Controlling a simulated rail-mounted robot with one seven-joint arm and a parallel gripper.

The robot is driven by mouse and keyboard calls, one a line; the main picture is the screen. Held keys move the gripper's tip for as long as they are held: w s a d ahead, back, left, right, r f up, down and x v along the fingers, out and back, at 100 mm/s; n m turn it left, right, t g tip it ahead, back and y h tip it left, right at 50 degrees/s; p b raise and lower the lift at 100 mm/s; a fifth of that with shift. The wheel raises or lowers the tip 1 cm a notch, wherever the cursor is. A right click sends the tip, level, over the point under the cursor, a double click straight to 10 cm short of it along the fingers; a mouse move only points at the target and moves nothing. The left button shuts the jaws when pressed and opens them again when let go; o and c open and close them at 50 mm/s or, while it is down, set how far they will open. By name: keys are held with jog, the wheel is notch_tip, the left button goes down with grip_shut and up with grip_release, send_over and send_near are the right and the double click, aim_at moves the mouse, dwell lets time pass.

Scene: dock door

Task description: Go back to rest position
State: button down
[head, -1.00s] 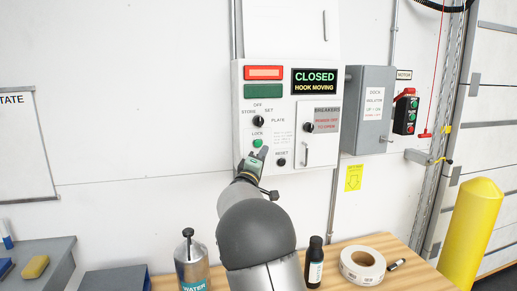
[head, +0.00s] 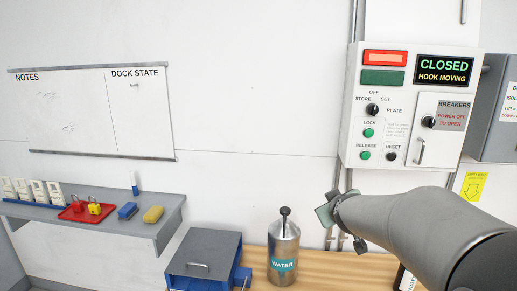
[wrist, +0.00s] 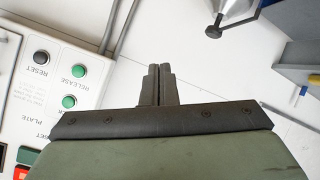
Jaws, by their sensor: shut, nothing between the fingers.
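My gripper shows in the wrist view (wrist: 158,86) with its two fingers together and nothing between them. In the head view my gripper (head: 326,216) is at the end of my arm, below and left of the control panel (head: 375,140), apart from it. The panel display (head: 445,70) reads "CLOSED" and "HOOK MOVING". The green lock button (head: 368,133) and green release button (head: 365,155) are clear of my gripper. The release button also shows in the wrist view (wrist: 79,71).
A steel water bottle (head: 284,250) stands on the wooden bench (head: 325,268) below my gripper. A grey box (head: 205,255) is left of it. A shelf (head: 130,218) holds a red tray (head: 80,213) with padlocks. A whiteboard (head: 90,120) hangs above. The wall between whiteboard and panel is bare.

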jog(key=s+a+f+m+g, duration=0.1)
jog(key=s+f+g, duration=0.2)
jog(key=s, duration=0.8)
jog(key=s+a+f+m+g+y, duration=0.1)
jog(key=s+f+g, duration=0.3)
jog(key=s, duration=0.7)
jog(key=s+a+f+m+g, duration=0.2)
jog(key=s+f, duration=0.4)
jog(key=s, duration=0.5)
jog(key=shift+s+a+m+g, duration=0.4)
jog(key=shift+a+g, duration=0.35)
jog(key=shift+g, duration=0.45)
jog(key=shift+d, duration=0.1)
